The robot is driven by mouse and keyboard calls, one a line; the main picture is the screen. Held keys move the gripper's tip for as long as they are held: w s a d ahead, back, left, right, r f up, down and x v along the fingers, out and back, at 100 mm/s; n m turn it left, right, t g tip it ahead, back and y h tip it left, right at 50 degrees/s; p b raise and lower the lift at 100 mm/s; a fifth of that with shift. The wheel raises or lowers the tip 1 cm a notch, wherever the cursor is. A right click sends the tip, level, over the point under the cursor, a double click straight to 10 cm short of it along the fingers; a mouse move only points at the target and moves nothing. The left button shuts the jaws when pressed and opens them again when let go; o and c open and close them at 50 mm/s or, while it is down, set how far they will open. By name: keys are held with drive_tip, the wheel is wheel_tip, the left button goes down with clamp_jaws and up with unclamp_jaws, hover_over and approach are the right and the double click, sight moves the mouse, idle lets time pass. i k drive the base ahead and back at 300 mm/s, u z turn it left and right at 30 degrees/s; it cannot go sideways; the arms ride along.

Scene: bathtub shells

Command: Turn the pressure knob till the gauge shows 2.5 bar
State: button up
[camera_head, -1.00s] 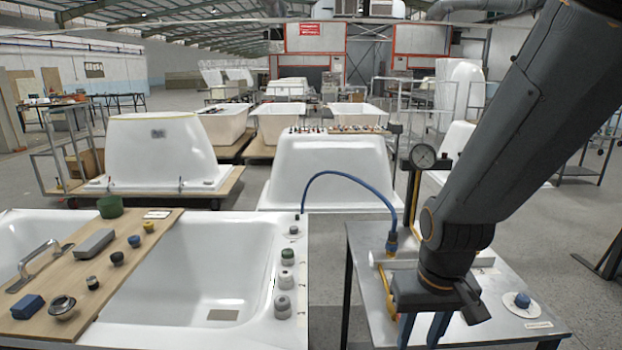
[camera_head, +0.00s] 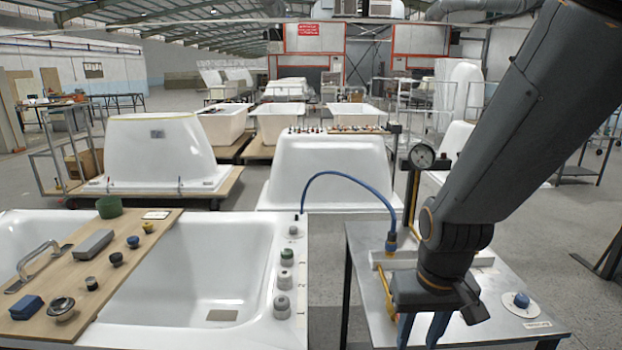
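The round pressure gauge (camera_head: 422,156) stands on a dark post behind the metal table. A blue knob (camera_head: 521,300) sits on a pale round base at the right of the table, with a small label in front, unreadable here. My gripper (camera_head: 421,333) points down over the table's front part, left of the blue knob and apart from it. Its two blue fingers stand apart, with nothing visible between them. The fingertips are cut off by the lower picture edge.
A blue hose (camera_head: 350,178) arches from the bathtub rim (camera_head: 290,325) to a fitting on the metal table (camera_head: 365,262). A wooden board (camera_head: 122,262) across the tub carries several loose parts. The table around the blue knob is clear.

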sight(522, 301)
drive_tip(key=u, duration=1.45)
drive_tip(key=k, duration=0.85)
drive_tip(key=z, duration=1.6)
drive_tip(key=i, duration=0.5)
drive_tip(key=u, duration=0.1)
